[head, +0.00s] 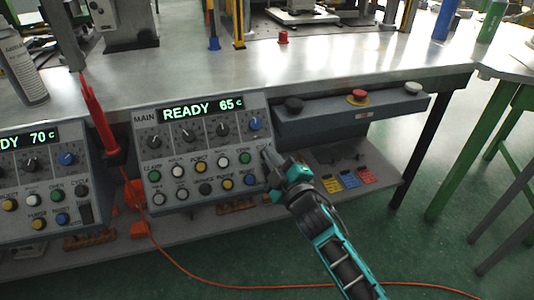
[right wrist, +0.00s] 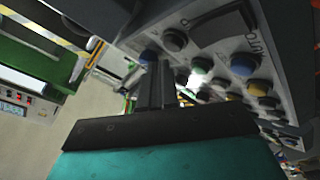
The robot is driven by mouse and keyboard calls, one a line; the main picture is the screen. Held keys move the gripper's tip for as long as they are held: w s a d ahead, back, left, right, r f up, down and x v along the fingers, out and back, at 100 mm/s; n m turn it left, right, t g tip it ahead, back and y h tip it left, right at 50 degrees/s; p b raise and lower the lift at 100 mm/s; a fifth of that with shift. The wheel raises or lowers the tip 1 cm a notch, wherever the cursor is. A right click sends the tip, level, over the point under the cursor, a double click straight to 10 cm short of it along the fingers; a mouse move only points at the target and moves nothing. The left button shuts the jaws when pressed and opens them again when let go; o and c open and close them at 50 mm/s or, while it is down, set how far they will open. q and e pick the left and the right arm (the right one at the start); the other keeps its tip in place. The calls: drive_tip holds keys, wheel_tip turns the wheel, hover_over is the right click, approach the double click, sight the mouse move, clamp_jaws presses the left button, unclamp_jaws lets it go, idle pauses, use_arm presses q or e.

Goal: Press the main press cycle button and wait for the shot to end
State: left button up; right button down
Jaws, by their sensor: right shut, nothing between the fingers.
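The main press panel (head: 204,148) shows "READY 65 c" on its display (head: 202,108). It has a row of knobs and two rows of coloured buttons. My right gripper (head: 268,156) is shut and empty, with its fingertips at the right end of the upper button row. It covers that corner, so the cycle button is hidden or only partly visible, and I cannot tell whether the tips touch it. My left gripper is not in view.
A second panel (head: 42,178) reading 70 c stands at the left. A red tool (head: 98,115) hangs between the panels. A grey box (head: 350,117) right of the main panel carries black, red and white buttons. An orange hose (head: 180,265) lies on the floor.

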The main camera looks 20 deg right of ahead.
drive_tip(key=shift+w+f, duration=0.1)
idle(0.3)
drive_tip(key=shift+w+f+b, duration=0.2)
drive_tip(key=shift+w+b, duration=0.05)
drive_tip(key=shift+b, duration=0.05)
